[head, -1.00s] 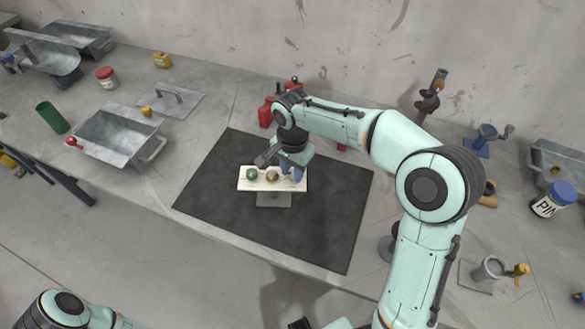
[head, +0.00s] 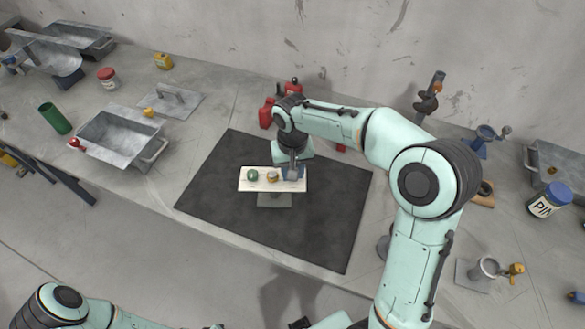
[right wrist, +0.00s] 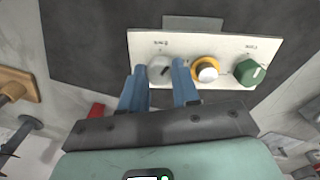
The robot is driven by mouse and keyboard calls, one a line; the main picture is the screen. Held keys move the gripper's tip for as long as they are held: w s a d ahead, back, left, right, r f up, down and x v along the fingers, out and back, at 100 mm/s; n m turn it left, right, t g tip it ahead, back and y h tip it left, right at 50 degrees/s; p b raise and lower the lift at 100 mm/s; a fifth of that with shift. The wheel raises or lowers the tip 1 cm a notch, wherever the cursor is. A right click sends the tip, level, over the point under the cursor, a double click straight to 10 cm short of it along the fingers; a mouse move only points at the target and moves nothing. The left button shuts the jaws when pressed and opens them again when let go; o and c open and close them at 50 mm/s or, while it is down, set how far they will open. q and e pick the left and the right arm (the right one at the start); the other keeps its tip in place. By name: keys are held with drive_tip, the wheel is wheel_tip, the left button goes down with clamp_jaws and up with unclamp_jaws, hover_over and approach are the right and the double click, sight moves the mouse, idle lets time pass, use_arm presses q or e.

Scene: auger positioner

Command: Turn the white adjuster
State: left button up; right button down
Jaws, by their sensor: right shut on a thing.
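A white panel (head: 262,186) on a small grey stand carries three knobs in a row. In the right wrist view the panel (right wrist: 225,42) shows a whitish-grey adjuster (right wrist: 159,70), a yellow-ringed knob (right wrist: 206,70) and a green knob (right wrist: 249,72). My right gripper (right wrist: 159,72) has its blue fingers on either side of the white adjuster and is shut on it. In the head view my right gripper (head: 293,173) covers the panel's right end and hides the white adjuster.
The panel stands on a dark mat (head: 225,215) with clear room around it. A grey metal tray (head: 119,137) is to the left. Red containers (head: 266,113) stand behind my right arm. A vise-like blue tool (head: 484,137) and a jar (head: 552,199) are at the right.

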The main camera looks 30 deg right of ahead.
use_arm(q)
drive_tip(key=shift+w+r+p, duration=0.45)
drive_tip(key=shift+w+r, duration=0.1)
drive_tip(key=shift+r, duration=0.1)
use_arm(e)
drive_tip(key=n, duration=0.6)
drive_tip(key=shift+n, duration=0.4)
drive_tip(key=c, duration=0.8)
unclamp_jaws()
use_arm(q)
drive_tip(key=shift+w+r+p, duration=0.85)
drive_tip(key=shift+w+r, duration=0.3)
use_arm(e)
wheel_tip(320, 180, up, 14)
drive_tip(key=shift+f, duration=0.25)
